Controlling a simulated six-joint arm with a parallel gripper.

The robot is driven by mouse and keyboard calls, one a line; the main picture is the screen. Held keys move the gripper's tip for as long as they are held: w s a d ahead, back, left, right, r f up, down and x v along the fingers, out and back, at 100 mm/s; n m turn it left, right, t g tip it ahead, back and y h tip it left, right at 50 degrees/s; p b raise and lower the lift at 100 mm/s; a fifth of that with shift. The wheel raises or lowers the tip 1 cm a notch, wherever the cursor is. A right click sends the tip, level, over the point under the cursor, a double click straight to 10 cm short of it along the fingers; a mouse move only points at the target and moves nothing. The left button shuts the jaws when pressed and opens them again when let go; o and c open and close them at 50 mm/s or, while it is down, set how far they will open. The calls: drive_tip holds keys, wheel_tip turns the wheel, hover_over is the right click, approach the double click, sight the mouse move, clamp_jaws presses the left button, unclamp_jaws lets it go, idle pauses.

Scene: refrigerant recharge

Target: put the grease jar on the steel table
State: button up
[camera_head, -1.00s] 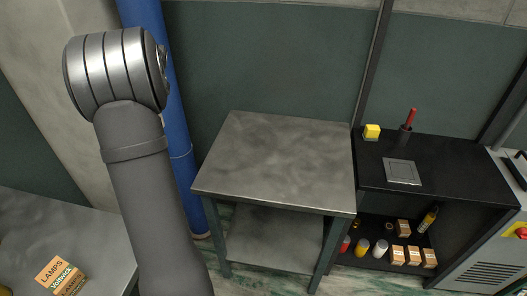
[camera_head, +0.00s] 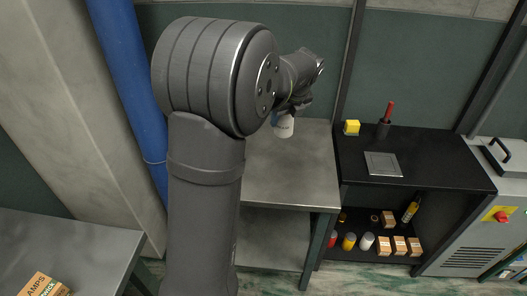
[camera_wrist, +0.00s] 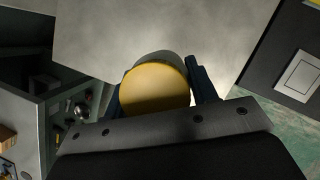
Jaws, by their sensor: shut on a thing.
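The grease jar (camera_head: 283,126) is a pale jar with a dark label band, in the head view. In the wrist view it shows a round yellow lid (camera_wrist: 155,90). My gripper (camera_head: 292,106) is shut on the jar, with a dark finger on each side of it. The jar appears upright over the back part of the steel table (camera_head: 290,180), whose bare grey top also shows in the wrist view (camera_wrist: 150,30). I cannot tell whether the jar's base touches the top. My arm hides the table's left part in the head view.
A blue pipe (camera_head: 130,80) rises at left. The visible tabletop is clear.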

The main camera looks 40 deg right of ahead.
drive_tip(key=s+d+m+h, duration=0.1)
drive_tip(key=s+d, duration=0.2)
drive_tip(key=s, duration=0.4)
drive_tip(key=s+d+m, duration=0.1)
drive_tip(key=s+d, duration=0.2)
drive_tip(key=s, duration=0.4)
drive_tip(key=shift+w+a+f, duration=0.1)
drive_tip(key=shift+w+f, duration=1.85)
drive_tip(key=shift+f, duration=1)
drive_tip(key=shift+w+a+f, duration=0.1)
drive_tip(key=shift+w+f, duration=1.85)
drive_tip(key=shift+f, duration=1.05)
drive_tip(key=shift+w+a+f, duration=0.1)
drive_tip(key=shift+w+f, duration=1.85)
drive_tip(key=shift+f, duration=1)
drive_tip(key=shift+f, duration=0.2)
drive_tip(key=o, duration=1.1)
drive_tip(key=shift+o, duration=0.2)
drive_tip(key=shift+r, duration=0.1)
